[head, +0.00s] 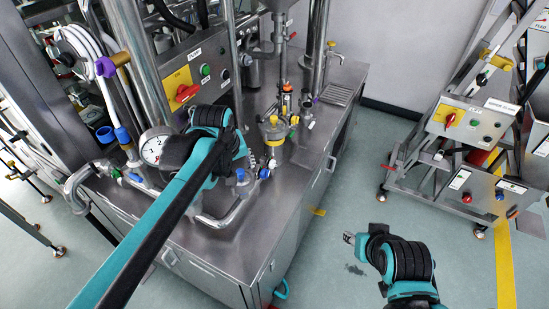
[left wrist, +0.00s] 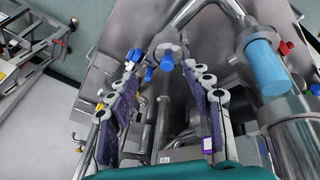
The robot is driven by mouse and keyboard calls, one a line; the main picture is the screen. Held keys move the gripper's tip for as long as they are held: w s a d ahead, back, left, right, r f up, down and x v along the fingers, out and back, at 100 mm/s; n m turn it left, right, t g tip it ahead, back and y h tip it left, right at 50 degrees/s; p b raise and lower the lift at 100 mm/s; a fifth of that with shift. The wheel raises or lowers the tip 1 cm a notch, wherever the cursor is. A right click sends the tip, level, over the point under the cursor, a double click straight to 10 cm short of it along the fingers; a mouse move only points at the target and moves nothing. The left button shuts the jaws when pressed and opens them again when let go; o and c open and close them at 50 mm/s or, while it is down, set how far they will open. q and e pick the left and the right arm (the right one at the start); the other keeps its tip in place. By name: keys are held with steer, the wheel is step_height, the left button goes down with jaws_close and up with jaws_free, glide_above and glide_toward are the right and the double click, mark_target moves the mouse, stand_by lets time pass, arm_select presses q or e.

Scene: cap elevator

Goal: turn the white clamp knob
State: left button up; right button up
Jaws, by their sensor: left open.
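I cannot pick out the white clamp knob with certainty. A small white part (head: 311,125) shows on the steel bench in the head view, but it is too small to identify. My left gripper (left wrist: 162,72) is open, with its purple-padded fingers apart and nothing visibly held. Metal pipework and a fitting with blue knobs (left wrist: 165,62) show between and just beyond its fingertips. In the head view my left wrist hides most of that gripper, over the bench beside the pipe fittings. My right gripper (head: 350,238) is over the floor, right of the bench; its fingers are unclear.
The steel bench (head: 225,250) carries a pressure gauge (head: 153,147), a yellow-banded vessel (head: 273,129) and upright pipes. A thick pipe with a blue sleeve (left wrist: 266,68) stands right of the left gripper. A wheeled rack (head: 455,180) stands at the right. Open floor lies between.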

arm_select(q)
steer(key=w+d+f+n+g+p, duration=0.1)
steer(key=w+d+n, duration=0.1)
steer(key=w, duration=0.4)
steer(key=w+d+f+n+g+p, duration=0.1)
steer(key=w+d+f+n, duration=0.1)
steer(key=w, duration=0.4)
steer(key=n+g+p, duration=0.1)
steer(key=n+g, duration=0.1)
steer(key=n, duration=0.2)
glide_above(273, 161)
steer(key=f, duration=0.5)
steer(key=s+f, duration=0.1)
steer(key=f, duration=0.2)
steer(key=shift+a+f, duration=0.1)
steer(key=shift+a, duration=0.1)
steer(key=shift+w+d+f, duration=0.15)
steer(key=shift+w+f, duration=0.05)
steer(key=shift+f, duration=0.45)
steer(key=f, duration=0.3)
steer(key=f+b, duration=0.1)
steer(key=f, duration=0.3)
steer(key=shift+w+d+f, duration=0.1)
steer(key=shift+w, duration=0.1)
steer(key=shift+c, duration=0.3)
steer(key=c, duration=1.1)
